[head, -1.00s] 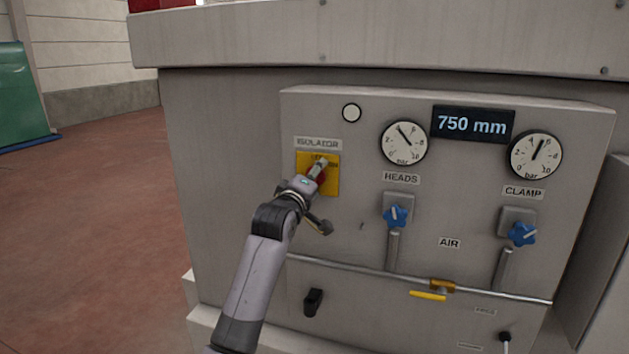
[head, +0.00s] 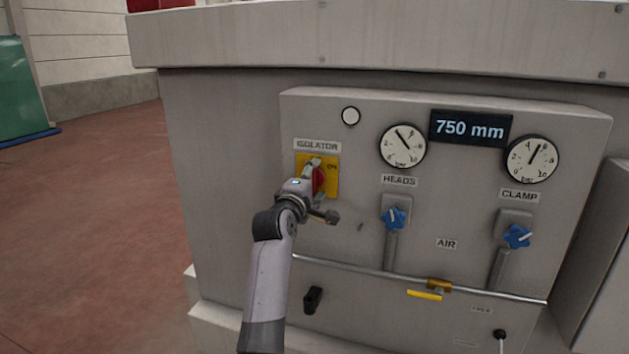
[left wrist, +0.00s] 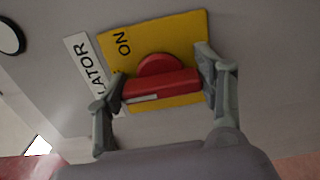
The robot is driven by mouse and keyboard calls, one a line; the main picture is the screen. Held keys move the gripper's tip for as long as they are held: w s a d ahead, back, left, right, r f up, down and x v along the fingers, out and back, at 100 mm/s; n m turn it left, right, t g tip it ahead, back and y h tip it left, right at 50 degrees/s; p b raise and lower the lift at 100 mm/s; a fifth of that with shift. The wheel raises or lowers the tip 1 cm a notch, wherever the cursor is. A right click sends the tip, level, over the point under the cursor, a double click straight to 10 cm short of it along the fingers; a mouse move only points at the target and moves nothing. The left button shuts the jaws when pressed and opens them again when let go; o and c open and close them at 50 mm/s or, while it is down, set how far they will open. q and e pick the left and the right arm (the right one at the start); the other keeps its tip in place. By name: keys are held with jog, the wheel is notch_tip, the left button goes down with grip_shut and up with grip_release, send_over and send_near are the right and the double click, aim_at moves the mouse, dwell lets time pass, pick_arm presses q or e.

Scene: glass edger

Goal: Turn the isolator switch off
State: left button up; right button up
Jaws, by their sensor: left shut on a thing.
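The isolator switch has a red handle (head: 319,181) on a yellow plate (head: 331,188), under the ISOLATOR label (head: 317,146) at the panel's upper left. My left gripper (head: 314,170) is at the switch. In the left wrist view, its fingers (left wrist: 160,85) are at the two ends of the red handle (left wrist: 165,84), shut on it. The handle lies roughly along the plate's side edges, with a white mark at one end. "ON" shows on the yellow plate (left wrist: 185,28) beside the handle. Part of the handle is hidden by the gripper in the head view. My right gripper is not in view.
Right of the switch are two gauges (head: 402,146) (head: 532,159), a 750 mm display (head: 470,128) and two blue knobs (head: 396,218) (head: 517,236). A pipe with a yellow lever (head: 425,295) runs below. A black switch (head: 313,299) sits low. Open floor lies left.

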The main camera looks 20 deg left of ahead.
pick_arm(q)
jog(key=o, duration=1.1)
jog(key=shift+o, duration=0.4)
jog(key=s, duration=0.7)
jog(key=shift+s+a, duration=0.15)
jog(key=shift+s, duration=0.1)
